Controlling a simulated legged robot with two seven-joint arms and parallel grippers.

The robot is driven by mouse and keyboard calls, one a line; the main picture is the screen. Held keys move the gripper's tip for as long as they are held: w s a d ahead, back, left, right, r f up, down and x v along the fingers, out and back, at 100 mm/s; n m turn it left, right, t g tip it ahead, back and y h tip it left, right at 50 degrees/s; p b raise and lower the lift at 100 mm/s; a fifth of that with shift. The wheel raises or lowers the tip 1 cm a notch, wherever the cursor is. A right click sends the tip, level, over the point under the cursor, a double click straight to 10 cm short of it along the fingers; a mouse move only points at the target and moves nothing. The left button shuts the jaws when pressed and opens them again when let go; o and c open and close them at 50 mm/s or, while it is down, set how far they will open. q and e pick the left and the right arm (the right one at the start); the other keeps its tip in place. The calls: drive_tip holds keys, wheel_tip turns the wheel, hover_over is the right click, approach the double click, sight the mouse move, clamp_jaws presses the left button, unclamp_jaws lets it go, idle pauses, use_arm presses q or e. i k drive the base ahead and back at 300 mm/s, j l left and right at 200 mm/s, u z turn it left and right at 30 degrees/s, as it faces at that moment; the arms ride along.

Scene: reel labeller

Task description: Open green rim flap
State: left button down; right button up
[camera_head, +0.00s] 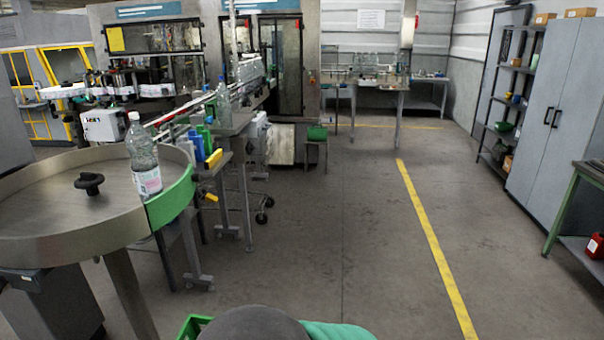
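The green rim flap (173,199) is a curved green piece on the right side of the round table's rim. It appears in line with the rim, at the table's right edge. The round metal turntable (60,215) has a raised rim and a black knob (89,183) at its middle. A clear plastic bottle (143,160) with a white cap and a pink and white label stands upright on the table beside the flap. Neither of my grippers shows in the head view.
A conveyor with bottles (222,103) runs back from the table, with blue, green and yellow items along its side. A green crate (193,327) shows partly at the bottom edge. The floor (330,230) to the right is clear, with a yellow line (430,240).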

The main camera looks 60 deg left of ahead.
sight(161, 210)
drive_tip(key=i+l+u, duration=0.1)
drive_tip(key=i, duration=0.4)
drive_tip(key=i+l, duration=0.35)
drive_tip(key=i, duration=0.2)
drive_tip(key=i+j+u, duration=0.15)
drive_tip(key=u, duration=0.25)
drive_tip(key=i+u, duration=0.65)
drive_tip(key=u, duration=0.2)
drive_tip(key=i+u, duration=0.25)
drive_tip(key=u, duration=0.2)
drive_tip(key=i+l+u, duration=0.25)
drive_tip(key=u, duration=0.15)
